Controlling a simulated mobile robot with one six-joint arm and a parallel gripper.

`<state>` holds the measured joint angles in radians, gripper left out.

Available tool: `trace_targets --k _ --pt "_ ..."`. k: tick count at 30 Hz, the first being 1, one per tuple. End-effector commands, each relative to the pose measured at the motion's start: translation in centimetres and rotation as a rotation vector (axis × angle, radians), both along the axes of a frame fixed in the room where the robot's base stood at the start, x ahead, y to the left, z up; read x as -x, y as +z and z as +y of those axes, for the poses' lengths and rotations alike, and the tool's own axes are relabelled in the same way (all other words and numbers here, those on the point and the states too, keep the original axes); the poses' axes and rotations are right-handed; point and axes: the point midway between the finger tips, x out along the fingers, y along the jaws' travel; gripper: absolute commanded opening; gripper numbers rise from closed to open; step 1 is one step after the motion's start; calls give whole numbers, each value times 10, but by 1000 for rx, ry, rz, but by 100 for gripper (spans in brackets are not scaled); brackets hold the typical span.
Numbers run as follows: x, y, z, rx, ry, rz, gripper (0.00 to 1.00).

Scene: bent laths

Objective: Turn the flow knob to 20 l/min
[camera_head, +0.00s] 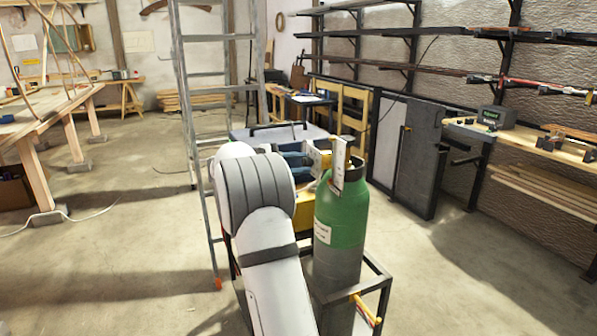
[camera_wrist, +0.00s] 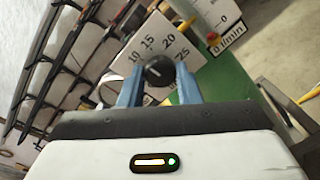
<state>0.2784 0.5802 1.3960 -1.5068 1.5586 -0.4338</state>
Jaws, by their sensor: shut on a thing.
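The black flow knob (camera_wrist: 158,73) sits on a white dial plate (camera_wrist: 172,45) marked 10, 15, 20 and 25. My gripper (camera_wrist: 159,80) has its two blue fingers on either side of the knob, shut on it. A pale mark shows on the knob, but I cannot tell exactly which number it points to. In the head view the white plate (camera_head: 338,168) stands at the top of a green gas cylinder (camera_head: 338,215); the knob is hidden there.
The cylinder stands in a dark metal frame (camera_head: 377,268), with a yellow-red item (camera_head: 364,308) at its front. A ladder (camera_head: 207,130) stands to the left. Wall racks (camera_head: 440,36) and a workbench (camera_head: 560,148) are on the right.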

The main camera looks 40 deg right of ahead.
Motion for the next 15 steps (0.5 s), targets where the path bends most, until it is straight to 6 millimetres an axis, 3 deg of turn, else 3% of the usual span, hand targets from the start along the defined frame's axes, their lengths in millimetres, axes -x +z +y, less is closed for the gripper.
trace_targets --k 15 --pt "2 -6 1 115 0 -478 8"
